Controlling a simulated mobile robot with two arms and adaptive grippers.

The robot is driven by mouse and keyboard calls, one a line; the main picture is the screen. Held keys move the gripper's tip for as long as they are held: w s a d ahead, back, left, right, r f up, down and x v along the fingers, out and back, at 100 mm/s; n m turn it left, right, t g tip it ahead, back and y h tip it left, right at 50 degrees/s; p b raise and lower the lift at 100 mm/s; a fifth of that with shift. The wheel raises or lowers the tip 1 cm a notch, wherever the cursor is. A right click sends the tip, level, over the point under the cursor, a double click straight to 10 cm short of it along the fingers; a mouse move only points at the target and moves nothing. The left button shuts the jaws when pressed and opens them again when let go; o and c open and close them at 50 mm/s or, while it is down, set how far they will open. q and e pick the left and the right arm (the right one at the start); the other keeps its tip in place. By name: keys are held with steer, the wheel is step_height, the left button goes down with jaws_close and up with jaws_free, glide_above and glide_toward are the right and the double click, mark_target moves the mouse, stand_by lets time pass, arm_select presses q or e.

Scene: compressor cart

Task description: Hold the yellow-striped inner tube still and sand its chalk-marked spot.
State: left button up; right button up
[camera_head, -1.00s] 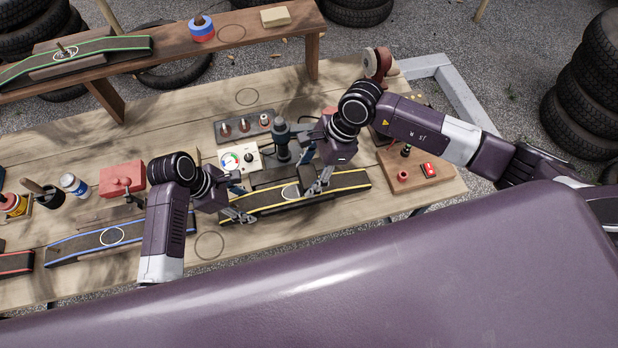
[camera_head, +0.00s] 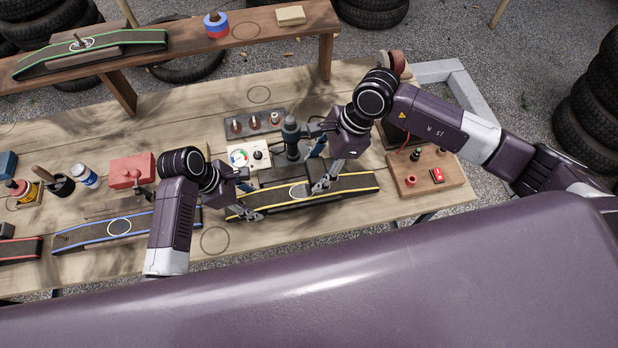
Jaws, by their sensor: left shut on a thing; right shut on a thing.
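The yellow-striped inner tube (camera_head: 350,187) lies dark and flat across the front of the bench, with a white chalk ring (camera_head: 297,191) near its middle. My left gripper (camera_head: 246,213) is shut on the tube near its left end. My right gripper (camera_head: 318,188) is shut with its fingertips low over the tube, just right of the chalk ring. What it holds is hidden or too small to make out, and I cannot tell whether it touches the rubber.
Behind the tube stand a gauge box (camera_head: 247,156) and a dark post-like tool (camera_head: 292,138). A wooden block with a red switch (camera_head: 437,175) is at right. A blue-striped tube (camera_head: 90,234) and a red box (camera_head: 131,170) lie left. Bare bench surrounds a drawn circle (camera_head: 214,240).

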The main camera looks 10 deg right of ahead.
mark_target(297, 192)
steer(key=shift+f, duration=2.45)
steer(key=shift+f, duration=1)
steer(key=shift+a, duration=0.15)
steer(key=shift+a+r, duration=0.1)
steer(key=shift+a, duration=1.7)
steer(key=shift+d, duration=2.05)
